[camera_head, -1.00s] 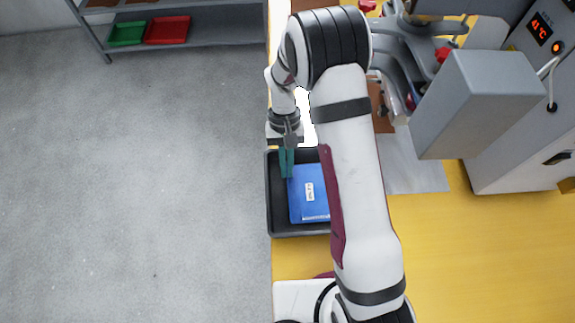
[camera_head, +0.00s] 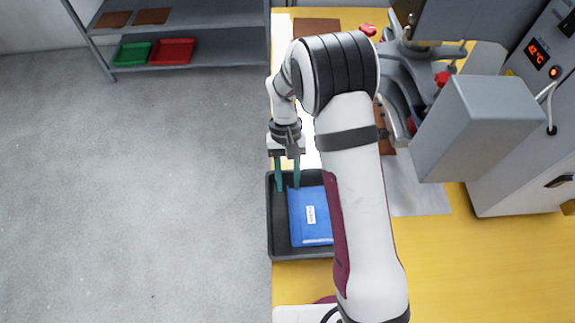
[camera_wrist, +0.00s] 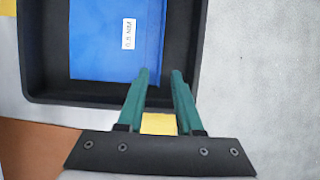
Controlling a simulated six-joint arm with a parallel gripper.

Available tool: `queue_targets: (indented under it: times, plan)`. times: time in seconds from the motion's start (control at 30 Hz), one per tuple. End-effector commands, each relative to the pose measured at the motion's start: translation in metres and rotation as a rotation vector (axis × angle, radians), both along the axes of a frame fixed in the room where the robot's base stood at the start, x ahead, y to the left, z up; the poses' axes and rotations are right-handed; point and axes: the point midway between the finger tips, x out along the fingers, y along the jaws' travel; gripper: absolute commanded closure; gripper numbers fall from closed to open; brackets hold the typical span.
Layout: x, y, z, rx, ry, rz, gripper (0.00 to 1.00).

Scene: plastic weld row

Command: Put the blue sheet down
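The blue sheet (camera_head: 311,226) lies in the black tray (camera_head: 284,253), with a small white label facing up. Part of it is hidden behind my arm in the head view. In the wrist view the blue sheet (camera_wrist: 105,50) lies inside the tray, its near edge short of the near wall (camera_wrist: 75,102). My gripper (camera_head: 288,187) is open and empty, its two teal fingers spread over the tray's far end. In the wrist view the gripper (camera_wrist: 160,75) has its fingertips beside the sheet's lower right corner, with a gap between them.
A grey machine with a red display (camera_head: 538,54) and a grey box-shaped part (camera_head: 478,128) stand at the right. Brown sheets (camera_head: 317,27) lie on the yellow table (camera_head: 480,260). A shelf at the back left holds a green tray (camera_head: 132,52) and a red tray (camera_head: 173,51).

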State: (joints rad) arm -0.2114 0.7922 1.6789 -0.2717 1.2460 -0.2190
Motion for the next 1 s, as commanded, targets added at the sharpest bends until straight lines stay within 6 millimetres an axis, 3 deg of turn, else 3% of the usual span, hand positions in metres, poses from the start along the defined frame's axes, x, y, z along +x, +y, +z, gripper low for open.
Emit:
queue_targets:
  times: [0.1, 0.23, 0.5, 0.6, 0.67, 0.77, 0.8, 0.9, 1.0]
  plan:
    - [0.014, 0.001, 0.033, 0.000, -0.006, 0.000, 0.65]
    - [0.027, 0.001, 0.062, 0.001, -0.005, 0.001, 0.65]
    - [0.034, 0.001, 0.084, 0.000, 0.000, 0.000, 0.65]
    - [0.027, -0.003, 0.099, 0.003, -0.020, -0.026, 0.65]
    - [0.011, -0.011, 0.123, 0.009, -0.052, -0.070, 0.65]
    - [-0.038, -0.029, 0.168, 0.020, -0.124, -0.184, 0.65]
    - [-0.062, -0.035, 0.181, 0.026, -0.155, -0.236, 0.65]
    - [-0.124, -0.047, 0.196, 0.040, -0.230, -0.362, 0.65]
    - [-0.173, -0.052, 0.191, 0.053, -0.285, -0.463, 0.65]
